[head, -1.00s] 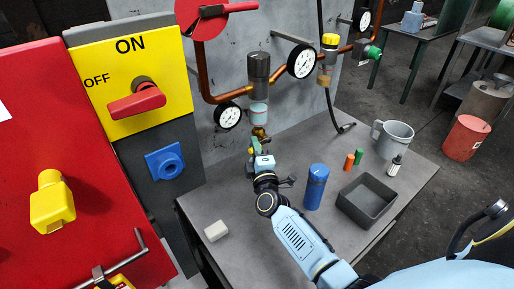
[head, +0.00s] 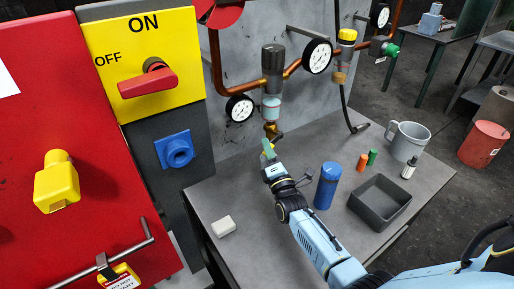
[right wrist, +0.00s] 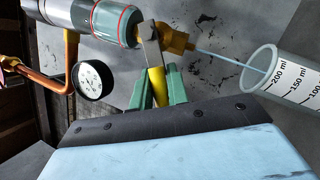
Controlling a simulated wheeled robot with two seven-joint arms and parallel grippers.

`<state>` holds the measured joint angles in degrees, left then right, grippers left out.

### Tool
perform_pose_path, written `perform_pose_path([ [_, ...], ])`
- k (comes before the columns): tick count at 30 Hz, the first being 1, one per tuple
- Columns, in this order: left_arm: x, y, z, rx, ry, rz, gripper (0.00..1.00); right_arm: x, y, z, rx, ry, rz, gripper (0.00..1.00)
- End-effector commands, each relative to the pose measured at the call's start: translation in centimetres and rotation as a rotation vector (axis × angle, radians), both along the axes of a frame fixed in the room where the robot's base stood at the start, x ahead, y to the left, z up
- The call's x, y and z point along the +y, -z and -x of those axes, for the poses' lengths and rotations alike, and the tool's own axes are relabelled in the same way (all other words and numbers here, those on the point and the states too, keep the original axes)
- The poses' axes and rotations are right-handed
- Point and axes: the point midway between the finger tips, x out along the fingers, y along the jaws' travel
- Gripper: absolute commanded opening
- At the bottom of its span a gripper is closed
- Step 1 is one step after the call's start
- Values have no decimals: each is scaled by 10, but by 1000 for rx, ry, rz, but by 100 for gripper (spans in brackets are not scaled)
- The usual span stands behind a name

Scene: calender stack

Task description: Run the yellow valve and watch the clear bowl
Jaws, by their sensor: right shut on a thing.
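The clear bowl (head: 271,107) hangs under a dark cylinder on the copper pipe. In the right wrist view the bowl (right wrist: 112,22) looks pale teal with a red line around it. The yellow valve (right wrist: 177,40) is at its lower end, with a metal lever ending in a yellow grip (right wrist: 157,88). My right gripper (head: 268,150) is shut on this grip; its green fingers are on either side of it in the wrist view. A thin pale stream runs from the valve into a graduated cup (right wrist: 285,80). I cannot make out this cup in the head view.
The table holds a white block (head: 223,226), a blue bottle (head: 327,186), a dark open tray (head: 385,222), a grey mug (head: 405,143) and small bottles. A red panel (head: 90,150) and a yellow switch panel (head: 180,60) stand left. The front-left tabletop is mostly clear.

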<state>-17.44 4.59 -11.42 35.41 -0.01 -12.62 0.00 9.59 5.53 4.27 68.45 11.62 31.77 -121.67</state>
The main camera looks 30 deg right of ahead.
Motion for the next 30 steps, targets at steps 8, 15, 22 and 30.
perform_pose_path([
  [8, 0, 0, -1, -2, 1, 0, 36, -7, -1, 4, -6, 13, 24, 0],
  [15, -1, -1, -5, -7, 1, 1, 36, -7, -1, 4, -7, 12, 24, 18],
  [22, -1, -1, -6, -8, 1, 2, 36, -7, 0, 4, -4, 12, 22, 37],
  [30, -1, -1, -6, -9, 1, 2, 36, -6, 3, 8, -1, 12, 20, 37],
])
